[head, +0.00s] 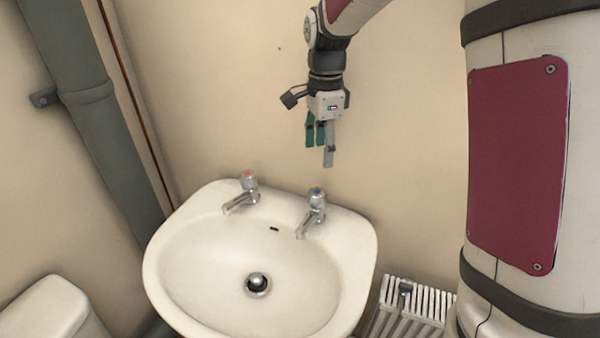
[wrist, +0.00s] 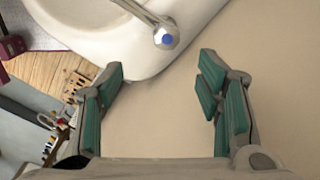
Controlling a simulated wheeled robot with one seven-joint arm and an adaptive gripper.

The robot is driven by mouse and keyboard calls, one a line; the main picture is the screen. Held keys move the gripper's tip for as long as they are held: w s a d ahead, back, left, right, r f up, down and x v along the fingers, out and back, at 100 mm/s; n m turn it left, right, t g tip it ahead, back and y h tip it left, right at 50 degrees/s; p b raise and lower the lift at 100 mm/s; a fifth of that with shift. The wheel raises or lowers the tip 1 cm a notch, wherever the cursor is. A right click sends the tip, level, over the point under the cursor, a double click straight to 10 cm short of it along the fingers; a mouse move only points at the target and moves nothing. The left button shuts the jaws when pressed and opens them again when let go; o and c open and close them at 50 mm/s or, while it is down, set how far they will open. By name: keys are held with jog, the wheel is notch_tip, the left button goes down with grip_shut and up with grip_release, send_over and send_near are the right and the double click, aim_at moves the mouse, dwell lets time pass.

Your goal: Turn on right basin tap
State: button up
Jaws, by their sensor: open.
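The right basin tap (head: 314,208) is chrome with a blue-marked knob and stands on the back right rim of the white basin (head: 362,245). In the wrist view the tap's knob (wrist: 166,36) shows at the top, ahead of and between my fingers but beyond their tips. My gripper (head: 320,150) hangs fingers down above the tap, near the wall, apart from it. In the wrist view my gripper (wrist: 158,78) is open and empty, its green-padded fingers spread wide. The left tap (head: 245,190) has a red-marked knob.
A white radiator (head: 412,305) stands low to the right of the basin. A grey-green pipe (head: 90,95) runs up the left wall, with a white toilet (head: 50,310) at lower left. The wall around my gripper is bare.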

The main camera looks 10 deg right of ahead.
aim_at(317, 191)
jog(key=shift+m, duration=0.5)
jog(key=f, duration=0.5)
jog(key=w+f, duration=0.1)
jog(key=f, duration=0.9)
jog(key=shift+w+f, duration=0.1)
jog(key=shift+w, duration=0.05)
jog(key=c, duration=1.2)
